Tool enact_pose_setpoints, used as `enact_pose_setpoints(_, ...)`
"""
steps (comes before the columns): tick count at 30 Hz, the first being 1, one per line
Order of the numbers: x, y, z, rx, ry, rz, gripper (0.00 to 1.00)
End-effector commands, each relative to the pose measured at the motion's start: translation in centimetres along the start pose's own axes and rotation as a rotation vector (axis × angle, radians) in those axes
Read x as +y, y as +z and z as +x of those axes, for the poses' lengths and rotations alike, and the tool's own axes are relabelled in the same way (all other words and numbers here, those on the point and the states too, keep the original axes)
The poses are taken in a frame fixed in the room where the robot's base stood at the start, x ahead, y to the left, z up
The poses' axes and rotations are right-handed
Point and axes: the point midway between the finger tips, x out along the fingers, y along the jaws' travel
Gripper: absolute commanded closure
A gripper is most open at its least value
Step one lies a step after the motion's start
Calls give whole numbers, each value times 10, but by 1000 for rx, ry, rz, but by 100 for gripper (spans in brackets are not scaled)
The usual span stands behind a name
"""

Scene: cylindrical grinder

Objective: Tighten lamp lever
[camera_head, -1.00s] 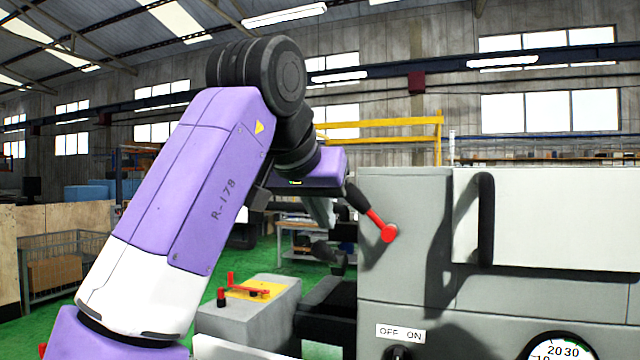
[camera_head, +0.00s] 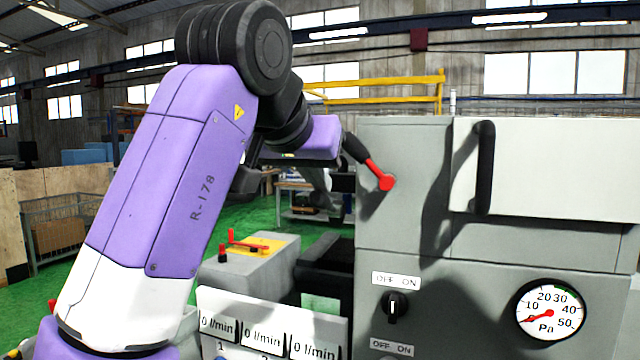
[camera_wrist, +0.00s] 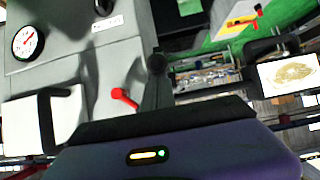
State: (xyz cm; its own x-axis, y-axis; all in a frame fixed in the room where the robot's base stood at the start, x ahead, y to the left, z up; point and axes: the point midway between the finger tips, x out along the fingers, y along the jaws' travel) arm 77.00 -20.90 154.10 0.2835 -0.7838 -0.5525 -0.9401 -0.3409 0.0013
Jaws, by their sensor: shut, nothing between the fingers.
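A red lever (camera_head: 380,178) with a black handle sits on the grey machine's front panel, its handle slanting up to the left. It also shows in the wrist view (camera_wrist: 125,98), left of my gripper. No label marks it as the lamp lever. My gripper (camera_wrist: 156,63) is shut and empty in the wrist view, a tapered grey body with a dark round tip, apart from the lever's red hub. The lever's black handle is not clear there. In the head view my gripper is hard to make out below the purple wrist. No lamp is clearly identifiable.
The grey machine (camera_head: 400,235) has a door with a black handle (camera_head: 485,165), a switch (camera_head: 392,307) and a gauge (camera_head: 549,314). A block with a yellow top and red handles (camera_head: 245,245) stands lower left. A white flow-meter panel (camera_head: 275,328) is in front.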

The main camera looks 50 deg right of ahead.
Motion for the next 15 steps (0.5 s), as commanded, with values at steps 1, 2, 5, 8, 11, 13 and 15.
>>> enact_pose_setpoints(1, 0, 2, 1, 8, 0, 0, 100)
enact_pose_setpoints(2, 0, 2, 1, 15, 0, 0, 100)
enact_pose_setpoints(5, 0, 4, 1, 36, 0, 0, 100)
enact_pose_setpoints(8, 0, 6, 1, 62, -1, 0, 100)
enact_pose_setpoints(11, 0, 7, 1, 90, -1, 0, 100)
enact_pose_setpoints(13, 0, 10, 2, 112, 0, 0, 100)
enact_pose_setpoints(15, 0, 12, 2, 146, 1, 0, 100)
